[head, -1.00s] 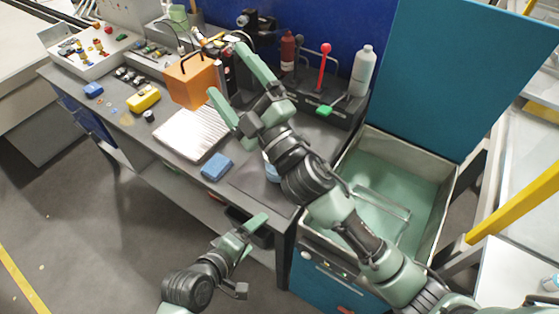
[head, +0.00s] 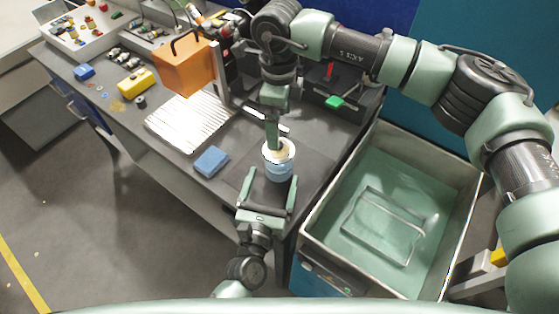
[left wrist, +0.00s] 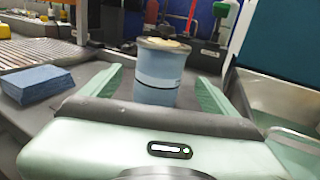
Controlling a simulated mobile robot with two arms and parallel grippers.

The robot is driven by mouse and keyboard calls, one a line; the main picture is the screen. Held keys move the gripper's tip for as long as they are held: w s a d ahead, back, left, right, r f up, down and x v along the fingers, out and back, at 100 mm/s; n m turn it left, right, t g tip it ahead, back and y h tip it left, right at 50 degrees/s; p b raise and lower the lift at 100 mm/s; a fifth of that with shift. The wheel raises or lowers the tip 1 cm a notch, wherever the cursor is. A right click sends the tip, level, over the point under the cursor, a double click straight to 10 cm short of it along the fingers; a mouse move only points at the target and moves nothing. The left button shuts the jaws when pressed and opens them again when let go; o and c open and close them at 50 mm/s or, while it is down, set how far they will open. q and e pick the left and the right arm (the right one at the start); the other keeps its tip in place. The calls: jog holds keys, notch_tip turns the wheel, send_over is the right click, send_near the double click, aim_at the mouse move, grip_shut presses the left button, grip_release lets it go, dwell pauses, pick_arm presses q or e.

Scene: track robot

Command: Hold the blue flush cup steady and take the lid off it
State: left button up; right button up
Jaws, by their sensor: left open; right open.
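The blue flush cup (head: 279,172) stands upright on the dark mat near the bench's front corner. Its pale lid (head: 283,153) is on top. My left gripper (head: 270,186) is open, low in front of the cup, with one finger toward each side. In the left wrist view the cup (left wrist: 160,80) stands between the open fingers, with a gap visible on both sides, and the lid (left wrist: 165,44) shows at its rim. My right gripper (head: 273,140) points down over the lid, open. It partly hides the lid, and I cannot tell whether it touches.
A blue block (head: 211,161) lies left of the cup; it also shows in the left wrist view (left wrist: 40,85). Behind it are a ribbed metal plate (head: 190,121) and an orange box (head: 183,70). A green-lined bin (head: 340,240) stands right of the bench.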

aim_at(279, 159)
pick_arm(q)
jog(key=x, duration=0.7)
jog(key=shift+w, duration=0.1)
pick_arm(e)
jog(key=shift+f, duration=0.1)
